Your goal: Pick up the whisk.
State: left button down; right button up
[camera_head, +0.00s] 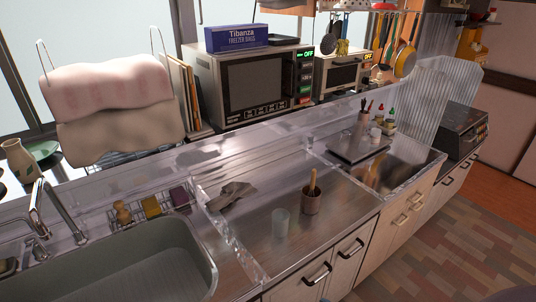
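I cannot make out a whisk for certain in the head view. A brown cup (311,203) stands on the steel counter with a wooden-handled utensil (313,180) upright in it; its lower end is hidden inside the cup. Several long-handled utensils hang at the upper right, among them a yellow pan-like one (405,62); they are too small to tell apart. A dark holder (362,118) with thin utensils stands at the back of the counter. Neither of my grippers shows in this view.
A clear glass (280,222) and a crumpled grey cloth (232,194) lie near the brown cup. A microwave (252,84) stands behind. The counter (335,228) right of the glass is clear.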

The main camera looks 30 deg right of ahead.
aim_at(314, 171)
jog(key=z, duration=1.3)
